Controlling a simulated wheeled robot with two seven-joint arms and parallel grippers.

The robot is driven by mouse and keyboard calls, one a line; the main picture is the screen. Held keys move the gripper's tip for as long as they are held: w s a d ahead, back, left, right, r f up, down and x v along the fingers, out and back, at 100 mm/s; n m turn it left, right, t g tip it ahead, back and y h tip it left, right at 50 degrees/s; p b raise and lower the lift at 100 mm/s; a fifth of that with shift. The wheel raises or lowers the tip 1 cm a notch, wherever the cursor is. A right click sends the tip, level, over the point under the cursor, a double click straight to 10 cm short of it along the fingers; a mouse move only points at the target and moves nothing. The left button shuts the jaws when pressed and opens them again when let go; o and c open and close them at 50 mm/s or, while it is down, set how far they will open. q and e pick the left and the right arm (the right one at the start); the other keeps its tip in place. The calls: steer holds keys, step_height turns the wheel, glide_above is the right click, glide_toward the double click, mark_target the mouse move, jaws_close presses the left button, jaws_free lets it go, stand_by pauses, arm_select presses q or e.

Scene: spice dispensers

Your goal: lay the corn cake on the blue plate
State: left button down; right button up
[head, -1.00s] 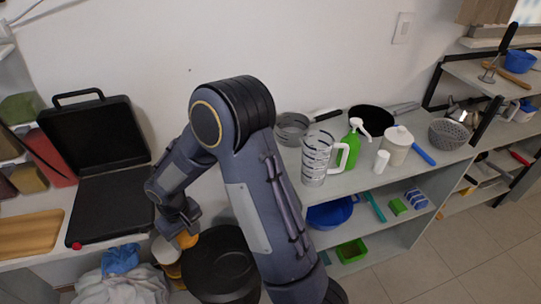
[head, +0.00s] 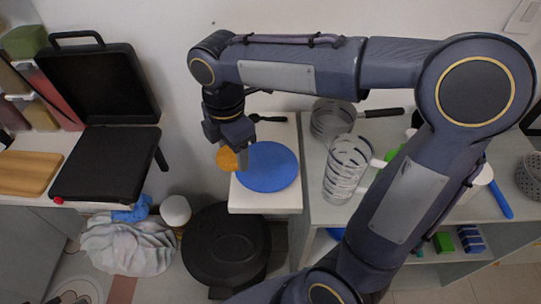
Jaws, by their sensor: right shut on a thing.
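The corn cake (head: 227,160) is a small orange-yellow disc in the head view. My right gripper (head: 237,150) is shut on it and holds it at the left edge of the blue plate (head: 270,168). The cake overlaps the plate's left rim in the picture; I cannot tell whether they touch. The blue plate lies flat on a small white surface (head: 265,202) and is bare where it shows. The fingertips are partly hidden by the gripper body.
A black open grill (head: 105,165) stands on the left counter beside a wooden board (head: 28,172). A dark round bin (head: 225,247) stands below. A striped pitcher (head: 347,170) and a strainer (head: 330,120) stand right of the plate, close to my right arm.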

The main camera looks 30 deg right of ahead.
steer(key=w+d+f, duration=0.1)
steer(key=d+f, duration=0.1)
steer(key=d, duration=0.3)
glide_above(268, 164)
steer(key=a, duration=0.1)
step_height(268, 164, down, 5)
steer(key=shift+s+f, duration=0.1)
steer(key=shift+s, duration=0.05)
steer(key=shift+d+f, duration=0.3)
steer(key=shift+f, duration=0.1)
steer(key=shift+d+f, duration=0.15)
steer(key=shift+f, duration=1.55)
steer(key=shift+f, duration=0.1)
steer(key=shift+f, duration=0.15)
steer(key=o, duration=1.1)
